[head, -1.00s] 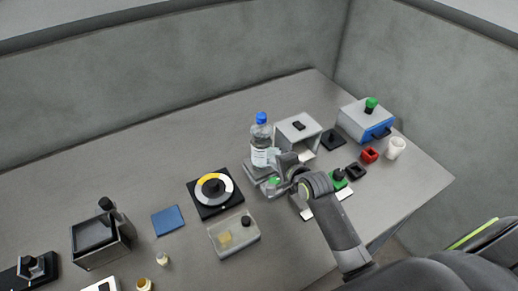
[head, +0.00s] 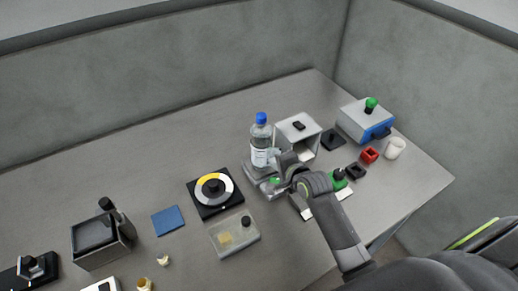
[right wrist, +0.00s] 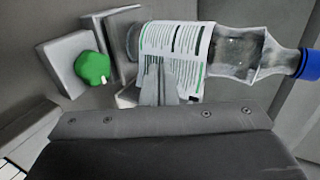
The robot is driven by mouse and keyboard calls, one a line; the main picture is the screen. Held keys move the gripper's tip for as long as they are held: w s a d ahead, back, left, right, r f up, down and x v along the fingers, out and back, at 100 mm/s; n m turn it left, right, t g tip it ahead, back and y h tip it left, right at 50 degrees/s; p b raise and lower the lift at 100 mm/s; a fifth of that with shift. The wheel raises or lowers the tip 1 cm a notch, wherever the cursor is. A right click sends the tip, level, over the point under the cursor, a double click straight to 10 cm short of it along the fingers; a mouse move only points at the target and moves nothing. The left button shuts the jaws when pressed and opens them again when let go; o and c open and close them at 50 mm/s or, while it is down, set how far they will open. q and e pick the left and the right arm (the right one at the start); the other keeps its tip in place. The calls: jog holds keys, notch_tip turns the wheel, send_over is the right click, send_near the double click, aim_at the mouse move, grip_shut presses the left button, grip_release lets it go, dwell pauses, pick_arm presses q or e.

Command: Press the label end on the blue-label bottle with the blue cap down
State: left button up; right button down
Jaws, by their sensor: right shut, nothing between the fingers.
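The clear bottle with the blue cap (head: 261,130) stands upright on the grey labeller base (head: 270,187). In the right wrist view the bottle (right wrist: 238,58) lies sideways across the picture, its cap (right wrist: 310,64) at the right edge. Its label (right wrist: 188,45), white with dark print and green lines, wraps its lower body. My right gripper (right wrist: 158,66) is shut and empty, its fingertips at the label's face; whether they touch it I cannot tell. In the head view the right gripper (head: 279,163) is beside the bottle's lower right side. My left gripper is out of view.
A green knob (right wrist: 92,67) is close beside the gripper. An open-fronted white box (head: 298,130) stands just behind. A black turntable with a yellow and white ring (head: 214,190) and a clear tray (head: 235,237) are to the left. Bare table lies left of the bottle.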

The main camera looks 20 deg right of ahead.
jog(key=shift+w+a, duration=0.1)
jog(key=shift+w, duration=0.6)
dwell(0.6)
jog(key=shift+w+p, duration=0.25)
jog(key=shift+p, duration=1.35)
dwell(5.1)
